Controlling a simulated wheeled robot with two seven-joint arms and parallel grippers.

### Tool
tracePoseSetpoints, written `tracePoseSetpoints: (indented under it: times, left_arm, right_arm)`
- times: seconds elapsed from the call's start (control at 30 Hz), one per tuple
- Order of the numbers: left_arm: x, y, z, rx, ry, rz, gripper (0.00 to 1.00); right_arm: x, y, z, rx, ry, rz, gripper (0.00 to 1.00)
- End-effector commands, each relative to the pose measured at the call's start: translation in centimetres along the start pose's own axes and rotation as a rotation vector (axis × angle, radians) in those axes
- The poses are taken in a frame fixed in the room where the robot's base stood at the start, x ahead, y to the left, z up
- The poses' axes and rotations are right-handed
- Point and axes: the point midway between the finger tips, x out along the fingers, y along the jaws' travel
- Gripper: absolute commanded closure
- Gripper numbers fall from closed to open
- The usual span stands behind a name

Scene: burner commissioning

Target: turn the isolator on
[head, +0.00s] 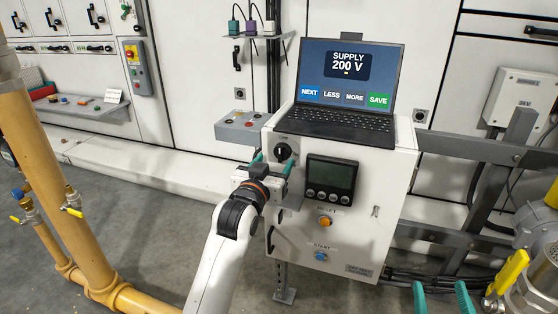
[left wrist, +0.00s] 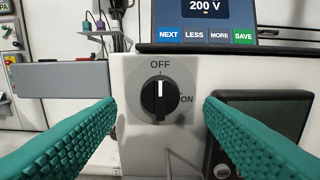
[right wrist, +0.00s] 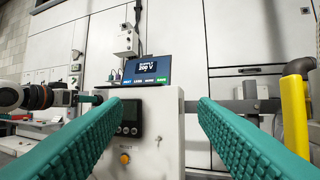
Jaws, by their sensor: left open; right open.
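The isolator is a black rotary knob (head: 283,152) on the upper left of the white cabinet front (head: 375,215). In the left wrist view the knob (left wrist: 159,98) has a grey plate marked OFF at the top and ON at the lower right. Its white mark points up to OFF. My left gripper (head: 273,163) is open in front of the knob. Its teal fingers (left wrist: 159,108) stand one on each side, apart from it. My right gripper (head: 441,297) is open and empty at the lower right, and its fingers (right wrist: 158,102) face the cabinet from further back.
A laptop (head: 347,85) reading SUPPLY 200 V sits on the cabinet. Below the knob are a dark display (head: 330,175), an orange button (head: 325,221) and a blue button (head: 320,256). A yellow pipe (head: 60,160) stands left. A yellow-handled valve (head: 510,270) is near my right gripper.

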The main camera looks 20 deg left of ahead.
Motion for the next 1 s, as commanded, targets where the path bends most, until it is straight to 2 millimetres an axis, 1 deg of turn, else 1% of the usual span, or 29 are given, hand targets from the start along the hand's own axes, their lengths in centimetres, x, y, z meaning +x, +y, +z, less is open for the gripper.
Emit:
tracePoseSetpoints:
  times: [0.03,0.1,0.3,0.43,0.7,0.73,0.9,1.0]
  left_arm:
    - [0.9,0.0,-0.1,0.0,-0.001,0.0,0.38]
    - [2.0,0.0,-0.1,0.0,-0.002,0.0,0.38]
    - [3.9,0.0,-0.1,0.0,-0.001,0.0,0.38]
    - [4.4,0.0,0.0,0.0,-0.001,0.0,0.38]
    - [4.5,0.0,0.0,-0.001,0.0,0.0,0.38]
    - [4.5,0.0,0.0,-0.001,0.0,0.0,0.4]
    - [4.5,0.0,0.0,-0.001,0.0,0.0,0.68]
    - [4.5,0.0,0.0,0.0,0.0,0.0,0.82]
  right_arm:
    - [0.0,0.1,0.5,0.002,-0.048,0.003,0.47]
    - [-0.1,0.3,1.4,0.005,-0.113,0.006,0.47]
    - [-0.4,0.5,3.4,0.01,-0.243,0.011,0.47]
    - [-0.6,0.6,4.0,0.011,-0.279,0.013,0.47]
    - [-0.6,0.6,4.2,0.012,-0.287,0.013,0.47]
    - [-0.6,0.6,4.2,0.012,-0.286,0.013,0.47]
    - [-0.6,0.6,4.2,0.012,-0.285,0.013,0.47]
    - [-0.6,0.6,4.1,0.012,-0.285,0.013,0.47]
